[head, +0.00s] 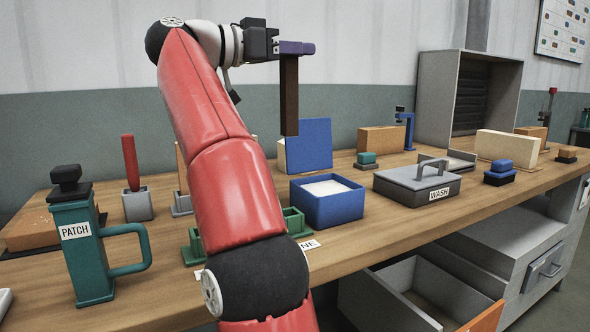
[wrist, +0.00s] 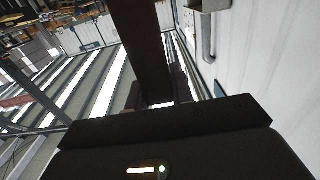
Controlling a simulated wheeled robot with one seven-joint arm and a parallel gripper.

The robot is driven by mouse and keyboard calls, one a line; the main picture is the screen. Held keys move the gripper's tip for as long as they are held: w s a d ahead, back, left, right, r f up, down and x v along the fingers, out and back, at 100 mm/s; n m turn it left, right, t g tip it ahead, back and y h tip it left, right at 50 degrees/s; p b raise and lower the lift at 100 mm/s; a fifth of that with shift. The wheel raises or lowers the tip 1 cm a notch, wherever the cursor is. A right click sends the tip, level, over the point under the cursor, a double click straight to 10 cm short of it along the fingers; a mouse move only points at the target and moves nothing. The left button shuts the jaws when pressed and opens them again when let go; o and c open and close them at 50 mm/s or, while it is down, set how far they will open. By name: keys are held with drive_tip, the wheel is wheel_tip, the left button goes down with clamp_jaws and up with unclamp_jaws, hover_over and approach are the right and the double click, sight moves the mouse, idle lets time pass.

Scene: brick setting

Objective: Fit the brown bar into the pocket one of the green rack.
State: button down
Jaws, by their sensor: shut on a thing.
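My gripper (head: 297,48) is raised high above the table and shut on the brown bar (head: 289,97). The bar hangs upright below the jaws, well clear of everything on the table. In the wrist view the bar (wrist: 152,45) runs up from between the fingers as a dark strip. The green rack (head: 292,220) stands on the table behind my red arm, which hides most of it; only parts of its left and right ends show. Which pocket is number one cannot be told; a label beside the rack is partly covered and ends in "NE".
A blue open box (head: 327,203) with white contents stands right of the rack, its lid behind it. A grey "WASH" container (head: 416,183) is further right. A teal "PATCH" jug (head: 83,245) and a red-handled tool (head: 130,163) stand left. A drawer (head: 400,295) is open below.

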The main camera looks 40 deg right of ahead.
wheel_tip(320, 180, down, 20)
drive_tip(key=b, duration=0.5)
drive_tip(key=shift+r, duration=0.25)
drive_tip(key=c, duration=1.6)
unclamp_jaws()
drive_tip(key=shift+s, duration=0.1)
drive_tip(key=shift+o, duration=1.1)
drive_tip(key=shift+d, duration=0.15)
drive_tip(key=shift+o, duration=0.9)
drive_tip(key=shift+r, duration=0.15)
drive_tip(key=v, duration=0.8)
drive_tip(key=shift+r+p, duration=0.15)
drive_tip(key=shift+p, duration=0.2)
